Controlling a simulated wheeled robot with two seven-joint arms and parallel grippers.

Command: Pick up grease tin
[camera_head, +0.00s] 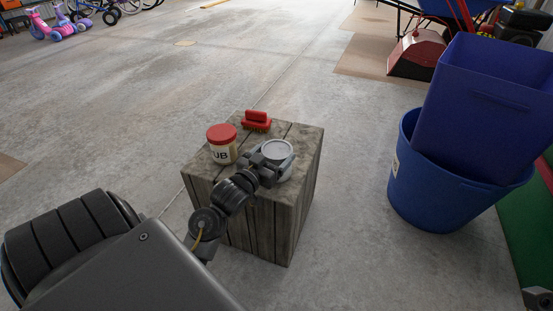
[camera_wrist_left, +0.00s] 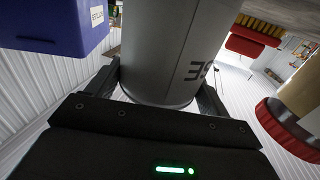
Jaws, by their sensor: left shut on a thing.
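The grease tin (camera_head: 278,150) is a grey cylinder with a pale round lid, at the right part of the wooden crate's top in the head view. My left gripper (camera_head: 266,160) is shut on it from the near left side. In the left wrist view the tin (camera_wrist_left: 172,50) fills the space between the two fingers (camera_wrist_left: 158,85), with dark letters partly showing on its side. Whether the tin touches the crate top is hidden by the gripper.
The wooden crate (camera_head: 258,222) also holds a red-lidded jar (camera_head: 222,145) left of the tin and a red brush (camera_head: 257,120) behind it. A blue bucket (camera_head: 428,196) with a blue bin (camera_head: 492,105) in it stands at right. Concrete floor (camera_head: 130,110) is clear at left.

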